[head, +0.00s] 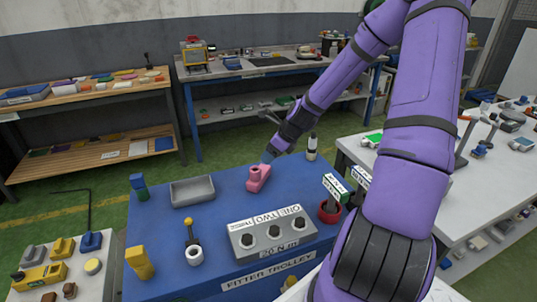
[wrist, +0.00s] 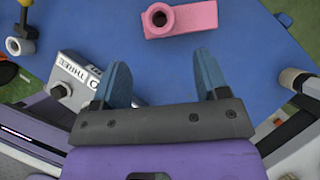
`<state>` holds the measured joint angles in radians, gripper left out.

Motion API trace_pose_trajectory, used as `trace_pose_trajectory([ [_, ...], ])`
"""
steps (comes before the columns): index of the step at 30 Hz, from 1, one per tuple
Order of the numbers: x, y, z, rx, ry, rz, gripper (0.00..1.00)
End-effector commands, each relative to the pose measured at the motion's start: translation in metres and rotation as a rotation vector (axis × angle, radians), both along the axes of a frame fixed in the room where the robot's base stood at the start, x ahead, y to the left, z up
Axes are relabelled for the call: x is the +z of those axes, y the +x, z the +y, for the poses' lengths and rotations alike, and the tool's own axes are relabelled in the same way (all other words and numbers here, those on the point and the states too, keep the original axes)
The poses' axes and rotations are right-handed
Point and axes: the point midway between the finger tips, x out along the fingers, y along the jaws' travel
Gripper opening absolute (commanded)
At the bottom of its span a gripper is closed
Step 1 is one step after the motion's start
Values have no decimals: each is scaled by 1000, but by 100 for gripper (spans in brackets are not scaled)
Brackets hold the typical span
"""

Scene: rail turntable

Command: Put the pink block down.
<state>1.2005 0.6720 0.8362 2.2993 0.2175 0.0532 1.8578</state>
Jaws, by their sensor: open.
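The pink block (head: 257,178) lies on the blue trolley top (head: 215,225), behind the grey block with sockets. In the wrist view the pink block (wrist: 185,20), with a round hole at its left end, lies beyond my fingertips, with blue surface showing between. My gripper (wrist: 162,75) is open, and nothing shows between its blue fingers. In the head view my gripper (head: 268,158) is just behind the pink block and partly hidden by it; I cannot tell from there whether they touch.
A grey tray (head: 192,190) stands left of the pink block. The grey socket block (head: 272,236) is in front, with a red cup (head: 328,211) to its right. A black-and-white bottle (head: 312,147) stands at the back right. Blue surface is bare around the pink block.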

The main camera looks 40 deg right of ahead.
Motion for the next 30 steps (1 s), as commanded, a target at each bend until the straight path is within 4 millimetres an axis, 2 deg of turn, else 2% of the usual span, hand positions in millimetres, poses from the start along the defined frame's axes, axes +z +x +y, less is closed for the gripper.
trace_pose_trajectory([
  [5,10,-4,9,92,-63,5,68],
  [11,34,-15,30,353,-236,15,68],
  [20,83,-37,62,760,-490,19,68],
  [30,148,-72,99,1187,-739,1,68],
])
